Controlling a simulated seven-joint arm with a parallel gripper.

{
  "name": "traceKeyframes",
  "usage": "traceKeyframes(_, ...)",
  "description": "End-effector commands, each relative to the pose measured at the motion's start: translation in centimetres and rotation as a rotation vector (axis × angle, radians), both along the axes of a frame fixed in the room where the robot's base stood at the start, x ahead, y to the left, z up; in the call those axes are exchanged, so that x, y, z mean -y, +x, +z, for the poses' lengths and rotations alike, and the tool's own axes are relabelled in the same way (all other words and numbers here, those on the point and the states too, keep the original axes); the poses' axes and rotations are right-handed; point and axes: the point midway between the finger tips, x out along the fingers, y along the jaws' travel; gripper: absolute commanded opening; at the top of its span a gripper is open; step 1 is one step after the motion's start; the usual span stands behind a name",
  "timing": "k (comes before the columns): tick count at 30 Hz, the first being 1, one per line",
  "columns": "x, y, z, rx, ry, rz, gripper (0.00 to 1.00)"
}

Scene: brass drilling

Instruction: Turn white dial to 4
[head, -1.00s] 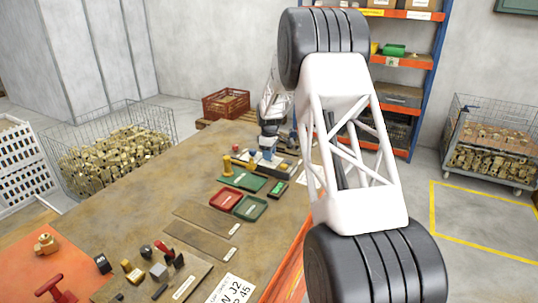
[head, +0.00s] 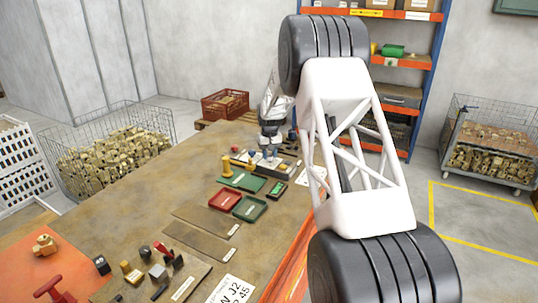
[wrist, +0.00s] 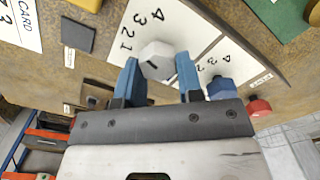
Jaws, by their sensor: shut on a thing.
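The white dial (wrist: 158,61) is a faceted knob with a dark pointer mark. It sits on a white card (wrist: 186,22) printed with the numbers 1 to 4 in an arc around it. In the wrist view my gripper (wrist: 158,66) has one blue finger on each side of the dial and is shut on it. In the head view my gripper is small at the far end of the bench, and the dial cannot be made out clearly.
A blue knob (wrist: 220,87) with its own number scale stands just right of the dial. A red knob (wrist: 259,106) is further right. A dark pad (wrist: 78,35) lies left of the card. In the head view, red (head: 226,201) and green (head: 250,208) trays lie nearer on the bench (head: 150,200).

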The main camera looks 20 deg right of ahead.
Motion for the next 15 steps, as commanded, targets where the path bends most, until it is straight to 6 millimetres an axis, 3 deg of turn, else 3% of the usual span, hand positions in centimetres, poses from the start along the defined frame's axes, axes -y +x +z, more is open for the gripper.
traceKeyframes(15, 0.37, -0.12, 0.02, 0.000, 0.000, -0.472, 0.10)
